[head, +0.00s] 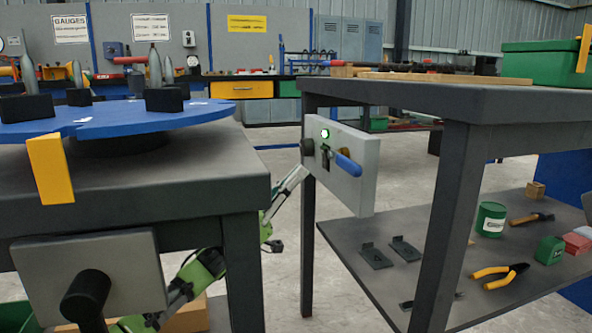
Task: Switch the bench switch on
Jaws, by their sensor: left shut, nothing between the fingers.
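A grey switch panel (362,190) hangs at the near left corner of the right bench. Whether the dark switch is up or down is too small to tell. My left gripper (300,174) is shut and empty. It reaches up from behind the left table's leg to just left of the panel's lower left edge; contact cannot be told. My right gripper is not in view.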

